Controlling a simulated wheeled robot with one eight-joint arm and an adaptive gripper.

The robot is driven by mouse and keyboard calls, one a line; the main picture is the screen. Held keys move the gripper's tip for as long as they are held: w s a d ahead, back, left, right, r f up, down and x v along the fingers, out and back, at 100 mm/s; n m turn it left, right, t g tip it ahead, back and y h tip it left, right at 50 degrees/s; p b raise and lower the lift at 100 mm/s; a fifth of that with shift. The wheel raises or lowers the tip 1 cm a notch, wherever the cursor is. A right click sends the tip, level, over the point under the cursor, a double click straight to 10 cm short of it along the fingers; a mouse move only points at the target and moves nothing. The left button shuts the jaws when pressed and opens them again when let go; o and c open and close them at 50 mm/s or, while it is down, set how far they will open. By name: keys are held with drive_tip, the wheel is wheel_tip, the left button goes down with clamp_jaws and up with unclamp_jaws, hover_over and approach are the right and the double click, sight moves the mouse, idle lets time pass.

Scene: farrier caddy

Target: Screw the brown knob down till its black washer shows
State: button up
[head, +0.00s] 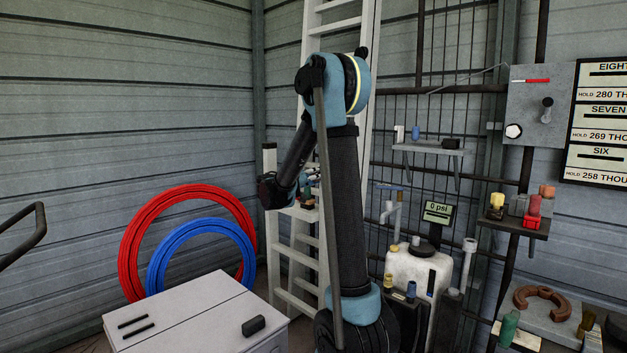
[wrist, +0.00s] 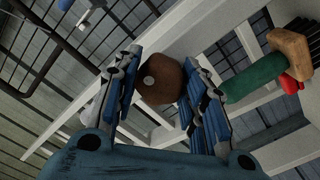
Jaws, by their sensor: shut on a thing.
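The brown knob (wrist: 167,88) sits between the blue-and-grey fingers of my gripper (wrist: 160,72) in the wrist view. The fingers are shut on it, one on each side. The knob has a small pale round spot on its face. I cannot make out a black washer; the knob's base is hidden from this angle. In the head view my gripper is small and dark, in front of the white ladder, and the knob cannot be told apart there.
Right of the knob in the wrist view are a green handle (wrist: 253,78) with a tan end (wrist: 290,47) and a red piece (wrist: 290,84). A white ladder (head: 346,25) stands behind my arm. A pale chest (head: 200,310) is at front left, with red (head: 133,250) and blue (head: 155,275) hose coils behind.

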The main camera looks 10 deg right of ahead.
drive_tip(key=m, duration=0.3)
drive_tip(key=shift+f+m, duration=0.1)
drive_tip(key=shift+m, duration=0.3)
drive_tip(key=m, duration=0.4)
drive_tip(key=shift+d, duration=0.1)
drive_tip(key=o, duration=1.1)
drive_tip(key=shift+w, duration=0.15)
